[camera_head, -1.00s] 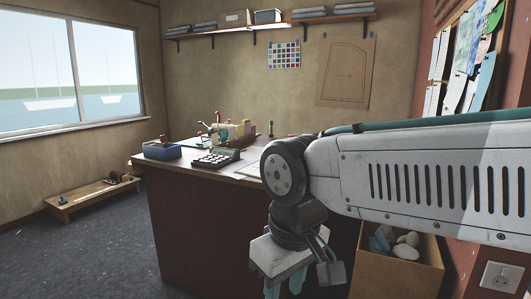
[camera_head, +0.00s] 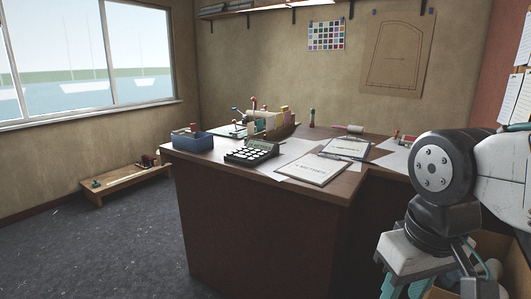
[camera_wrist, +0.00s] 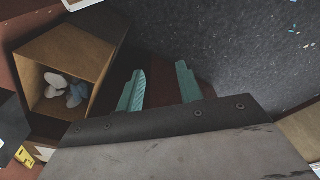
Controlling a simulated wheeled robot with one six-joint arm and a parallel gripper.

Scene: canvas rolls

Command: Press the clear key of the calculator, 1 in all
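My gripper (camera_head: 400,287) hangs low at the right, in front of the desk and well away from the calculator. In the wrist view my gripper (camera_wrist: 160,88) shows two teal fingers set apart with nothing between them. The calculator does not show in the wrist view.
A blue tray (camera_head: 192,141) sits left of the calculator. Clipboards (camera_head: 312,169) lie to its right, and a rack of coloured items (camera_head: 272,121) stands behind. A box with pale objects (camera_wrist: 70,50) is beside my gripper. A low bench (camera_head: 125,187) stands by the left wall.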

